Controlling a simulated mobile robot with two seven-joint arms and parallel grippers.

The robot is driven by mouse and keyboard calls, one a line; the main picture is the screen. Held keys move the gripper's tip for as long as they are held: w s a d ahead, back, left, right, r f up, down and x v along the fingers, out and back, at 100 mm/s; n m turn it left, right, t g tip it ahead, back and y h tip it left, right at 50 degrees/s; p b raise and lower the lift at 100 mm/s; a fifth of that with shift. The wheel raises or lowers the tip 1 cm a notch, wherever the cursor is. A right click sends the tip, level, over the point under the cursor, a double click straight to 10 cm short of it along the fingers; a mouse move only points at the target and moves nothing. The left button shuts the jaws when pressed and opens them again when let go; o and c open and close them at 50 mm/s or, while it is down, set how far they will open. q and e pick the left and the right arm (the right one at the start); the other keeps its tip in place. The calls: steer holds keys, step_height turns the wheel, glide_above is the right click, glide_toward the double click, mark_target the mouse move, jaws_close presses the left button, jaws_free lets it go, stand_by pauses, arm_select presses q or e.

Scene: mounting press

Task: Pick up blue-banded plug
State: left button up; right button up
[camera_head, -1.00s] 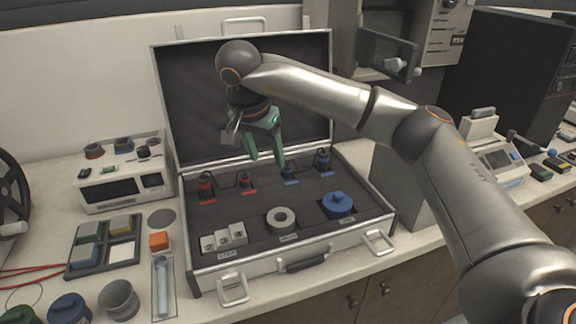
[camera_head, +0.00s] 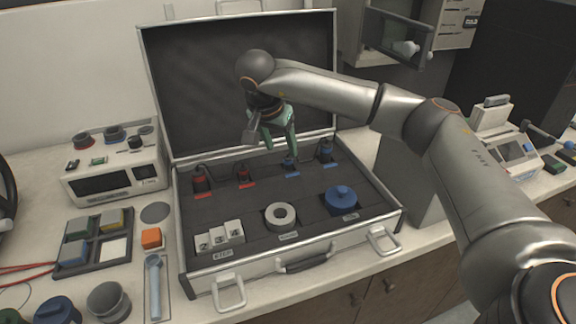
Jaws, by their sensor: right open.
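An open case (camera_head: 300,248) on the counter holds two dark plugs with blue marks at its back right. The smaller blue-marked plug (camera_head: 290,167) is at the tips of my right gripper, and the larger one (camera_head: 326,153) stands to its right. I cannot tell which of them is the blue-banded plug. My right gripper (camera_head: 280,150) is open, with green fingers pointing down. One finger partly overlaps the smaller plug; contact is unclear. My left gripper is not in view.
Two red-marked plugs (camera_head: 202,180) (camera_head: 244,177) stand at the case's back left. A grey ring (camera_head: 281,216), a blue knobbed disc (camera_head: 341,200) and white blocks (camera_head: 222,237) sit in front. The raised lid (camera_head: 195,85) is behind my gripper.

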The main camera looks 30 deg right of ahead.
mark_target(287, 157)
steer(key=x, duration=0.4)
steer(key=shift+s+d, duration=0.3)
steer(key=shift+w+d+f, duration=0.1)
steer(key=shift+w+f, duration=0.05)
steer(key=shift+f, duration=0.2)
jaws_close()
